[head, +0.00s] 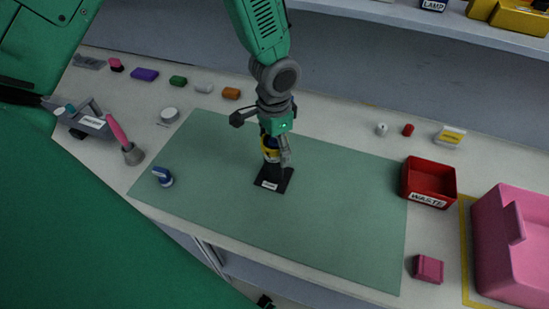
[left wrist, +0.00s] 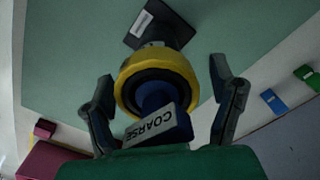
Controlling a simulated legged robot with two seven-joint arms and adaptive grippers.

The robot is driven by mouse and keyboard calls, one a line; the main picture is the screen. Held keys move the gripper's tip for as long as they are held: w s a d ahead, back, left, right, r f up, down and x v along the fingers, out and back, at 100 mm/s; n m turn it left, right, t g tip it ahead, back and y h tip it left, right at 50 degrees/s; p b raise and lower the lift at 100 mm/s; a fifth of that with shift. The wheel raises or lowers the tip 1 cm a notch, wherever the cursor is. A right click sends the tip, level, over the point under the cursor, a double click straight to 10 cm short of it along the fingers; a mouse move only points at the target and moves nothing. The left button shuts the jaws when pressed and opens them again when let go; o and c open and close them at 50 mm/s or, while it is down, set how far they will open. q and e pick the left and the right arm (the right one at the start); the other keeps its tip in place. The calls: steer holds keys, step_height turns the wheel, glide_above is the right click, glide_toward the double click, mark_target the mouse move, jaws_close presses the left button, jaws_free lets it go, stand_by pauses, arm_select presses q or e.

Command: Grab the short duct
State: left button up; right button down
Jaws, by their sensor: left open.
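My left gripper (head: 275,158) is over the middle of the green mat, pointing down. In the left wrist view its fingers (left wrist: 163,75) are apart, on either side of a yellow ring (left wrist: 160,56) with a dark inside. A blue part labelled COARSE (left wrist: 155,126) sits at that ring, between the fingers. A black piece with a white label (head: 272,184) lies below on the mat; it also shows in the left wrist view (left wrist: 158,24). I cannot tell which piece is the short duct, or whether the fingers touch anything. My right gripper is not in view.
A red WASTE bin (head: 430,183) stands at the mat's right edge, with a pink bin (head: 515,245) beyond. A blue-and-white piece (head: 163,177) is on the mat's left. Several small coloured parts line the back. The mat's right half is clear.

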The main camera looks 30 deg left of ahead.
arm_select(q)
steer(key=shift+d, duration=0.1)
steer(key=c, duration=1.7)
